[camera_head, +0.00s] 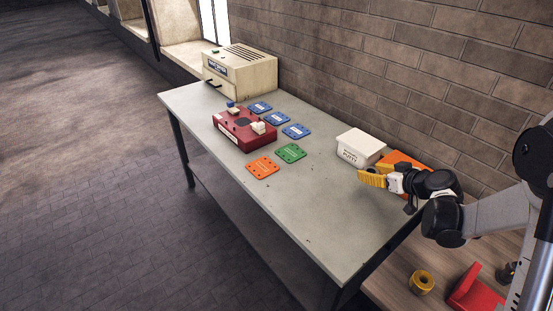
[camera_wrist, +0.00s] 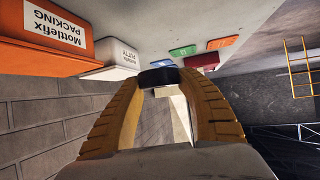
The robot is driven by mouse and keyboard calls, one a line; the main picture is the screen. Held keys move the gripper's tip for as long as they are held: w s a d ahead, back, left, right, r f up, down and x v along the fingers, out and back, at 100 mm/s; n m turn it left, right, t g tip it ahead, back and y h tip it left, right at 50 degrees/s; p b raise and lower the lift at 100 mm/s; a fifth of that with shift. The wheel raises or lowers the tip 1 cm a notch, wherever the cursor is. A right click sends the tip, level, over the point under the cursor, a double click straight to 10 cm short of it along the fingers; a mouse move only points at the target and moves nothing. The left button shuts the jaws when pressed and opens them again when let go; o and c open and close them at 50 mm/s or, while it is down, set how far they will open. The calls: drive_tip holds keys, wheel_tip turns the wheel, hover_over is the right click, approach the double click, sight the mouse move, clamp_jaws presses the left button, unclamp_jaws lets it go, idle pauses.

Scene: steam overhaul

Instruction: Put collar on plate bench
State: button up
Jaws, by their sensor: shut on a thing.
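My gripper (camera_head: 364,177) has yellow fingers and is over the near right part of the grey plate bench (camera_head: 320,205), close to the white putty box. In the wrist view the fingers (camera_wrist: 159,84) are closed on a short dark round piece, the collar (camera_wrist: 158,76), held across the fingertips. In the head view the collar is mostly hidden by the fingers. The bench also shows in the wrist view (camera_wrist: 150,22), upside down. Blue plates (camera_head: 277,118), a green plate (camera_head: 290,153) and an orange plate (camera_head: 263,168) lie flat on it.
A white putty box (camera_head: 360,146) and an orange packing box (camera_wrist: 50,42) stand by the brick wall. A red block (camera_head: 243,130) and a beige cabinet (camera_head: 245,72) stand farther along. The bench's front middle is clear. A wooden table (camera_head: 395,285) below holds a brass ring (camera_head: 421,282).

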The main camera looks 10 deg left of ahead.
drive_tip(key=a+f, duration=0.1)
drive_tip(key=w+a+f, duration=0.1)
drive_tip(key=shift+w+f+n, duration=0.15)
drive_tip(key=shift+f+n, duration=0.15)
drive_tip(key=shift+f, duration=0.1)
drive_tip(key=b, duration=0.5)
hover_over(320, 189)
drive_tip(key=s+d, duration=0.2)
drive_tip(key=s, duration=0.1)
drive_tip(key=f, duration=0.6)
drive_tip(key=shift+w+d+f, duration=0.1)
drive_tip(key=shift+w+f, duration=0.1)
drive_tip(key=shift+w, duration=0.05)
drive_tip(key=shift+f+b, duration=0.75)
drive_tip(key=shift+f, duration=1.2)
drive_tip(key=shift+f, duration=0.15)
drive_tip(key=o, duration=1.3)
drive_tip(key=shift+o, duration=0.2)
